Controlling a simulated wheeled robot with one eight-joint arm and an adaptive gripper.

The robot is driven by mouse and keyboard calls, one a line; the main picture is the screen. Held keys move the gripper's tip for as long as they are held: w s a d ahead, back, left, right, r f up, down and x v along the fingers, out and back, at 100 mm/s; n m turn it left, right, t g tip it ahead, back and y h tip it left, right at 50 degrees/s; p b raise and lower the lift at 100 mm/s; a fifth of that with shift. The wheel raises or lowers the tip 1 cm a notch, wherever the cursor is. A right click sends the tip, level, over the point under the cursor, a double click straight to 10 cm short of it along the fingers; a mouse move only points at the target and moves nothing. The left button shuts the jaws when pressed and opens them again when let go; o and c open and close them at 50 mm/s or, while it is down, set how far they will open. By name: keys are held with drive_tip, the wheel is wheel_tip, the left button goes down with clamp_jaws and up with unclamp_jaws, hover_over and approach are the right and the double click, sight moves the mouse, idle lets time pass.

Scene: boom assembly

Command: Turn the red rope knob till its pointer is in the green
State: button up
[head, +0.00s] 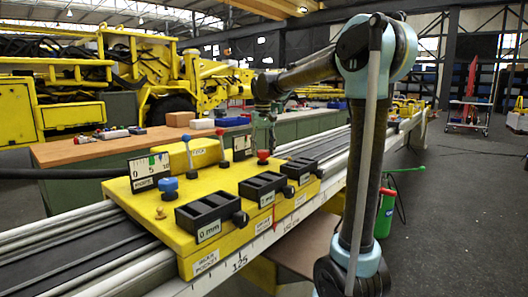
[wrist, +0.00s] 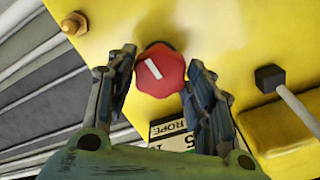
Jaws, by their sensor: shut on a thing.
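The red rope knob (wrist: 162,78) sits between the two fingers of my gripper (wrist: 162,60) in the wrist view. A white pointer line on its top slants toward the upper left. The fingers are shut on the knob from both sides. In the head view the red knob (head: 263,156) stands on the yellow board, with my gripper (head: 265,138) coming down from above.
The yellow board (head: 240,185) holds a blue knob (head: 168,186) with its own scale (head: 148,168), black trays (head: 210,213) along the front and a yellow block (head: 190,154).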

sight(263, 151)
drive_tip(key=shift+n, duration=1.1)
drive_tip(key=o, duration=1.1)
wheel_tip(263, 151, up, 12)
drive_tip(key=shift+f, duration=0.1)
